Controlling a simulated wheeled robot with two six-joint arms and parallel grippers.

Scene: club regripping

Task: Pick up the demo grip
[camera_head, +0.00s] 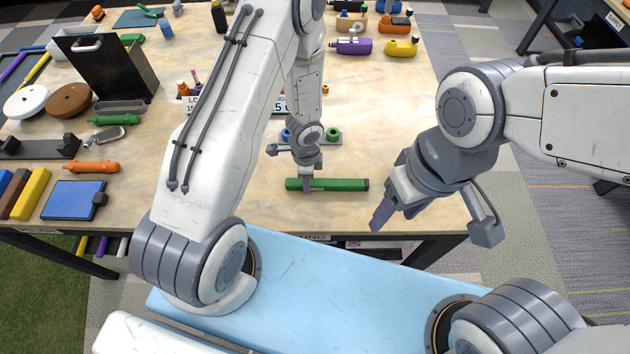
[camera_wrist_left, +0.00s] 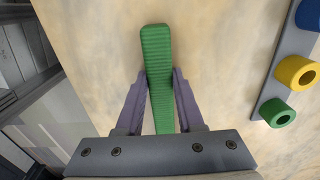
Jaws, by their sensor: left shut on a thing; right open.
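The demo grip is a long green ribbed bar (camera_head: 340,185) lying near the front edge of the table, crosswise in the head view. My left gripper (camera_head: 307,186) points down over it and is shut on it near its middle. In the left wrist view the green grip (camera_wrist_left: 158,60) runs between the two purple fingers of my left gripper (camera_wrist_left: 160,88), which touch its sides. I cannot tell whether the grip is clear of the tabletop. My right gripper (camera_head: 405,212) is open and empty, to the right of the grip near the table's front edge.
A grey rack with coloured rings, including a green ring (camera_head: 333,134), stands just behind the grip; its yellow ring (camera_wrist_left: 297,73) shows in the wrist view. A blue box (camera_head: 74,200) and an orange tool (camera_head: 92,167) lie at the left. Several coloured bottles stand at the back.

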